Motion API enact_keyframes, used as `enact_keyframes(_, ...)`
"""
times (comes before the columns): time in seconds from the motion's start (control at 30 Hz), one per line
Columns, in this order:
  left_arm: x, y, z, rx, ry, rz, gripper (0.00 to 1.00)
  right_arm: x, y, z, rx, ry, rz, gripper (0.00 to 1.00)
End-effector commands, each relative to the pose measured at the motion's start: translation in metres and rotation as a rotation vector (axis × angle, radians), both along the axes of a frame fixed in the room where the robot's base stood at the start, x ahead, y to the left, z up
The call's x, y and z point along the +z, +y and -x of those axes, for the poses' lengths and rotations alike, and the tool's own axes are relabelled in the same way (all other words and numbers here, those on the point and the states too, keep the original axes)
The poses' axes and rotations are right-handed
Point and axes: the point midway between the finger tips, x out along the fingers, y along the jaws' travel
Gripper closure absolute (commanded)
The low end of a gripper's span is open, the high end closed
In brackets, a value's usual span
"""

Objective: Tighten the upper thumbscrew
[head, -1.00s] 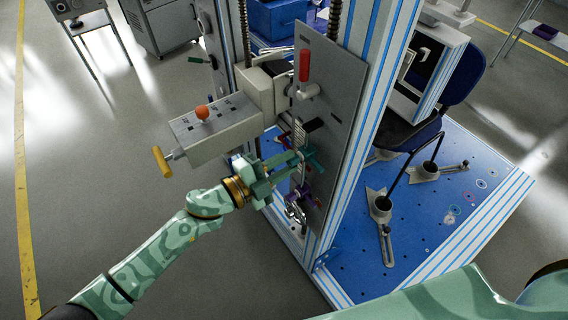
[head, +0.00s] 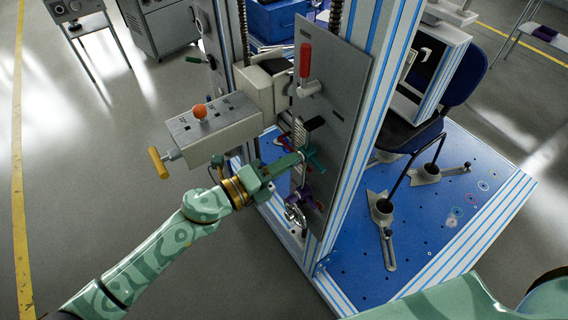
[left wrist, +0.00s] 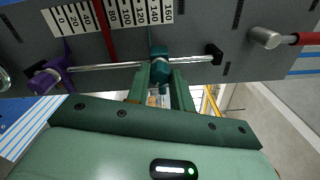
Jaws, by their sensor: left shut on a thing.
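The upper thumbscrew is teal (head: 317,160) and sits on the upright panel (head: 345,115) of the frame. In the left wrist view it is a teal knob and collar (left wrist: 160,62) on a thin metal rod (left wrist: 110,67) beside a printed scale. My left gripper (head: 301,157) reaches it from the left and is shut on the knob; its fingers (left wrist: 160,88) lie on both sides of it. A purple thumbscrew (head: 309,196) sits lower on the same rod and also shows in the left wrist view (left wrist: 48,78). My right gripper is out of view.
A red-handled lever (head: 305,65) stands out from the panel above. A grey box with an orange knob (head: 201,111) and a yellow handle (head: 158,162) juts out left, above my left arm.

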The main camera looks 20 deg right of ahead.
Motion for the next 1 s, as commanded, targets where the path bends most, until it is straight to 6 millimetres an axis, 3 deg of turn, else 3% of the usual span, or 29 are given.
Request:
enact_keyframes(0.57, -0.0011, 0.0003, 0.0004, 0.000, -0.026, -0.012, 1.00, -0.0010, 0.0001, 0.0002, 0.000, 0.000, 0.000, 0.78)
enact_keyframes(0.6, -0.0011, 0.0003, 0.0004, 0.000, -0.026, -0.012, 0.66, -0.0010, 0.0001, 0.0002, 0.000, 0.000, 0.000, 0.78)
enact_keyframes(0.63, -0.0011, 0.0003, 0.0004, 0.000, -0.026, -0.012, 0.58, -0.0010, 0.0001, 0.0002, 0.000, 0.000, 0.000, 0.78)
enact_keyframes(1.0, -0.0003, 0.0001, 0.0002, 0.000, -0.026, -0.010, 0.55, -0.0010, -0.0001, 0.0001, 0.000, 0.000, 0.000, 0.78)
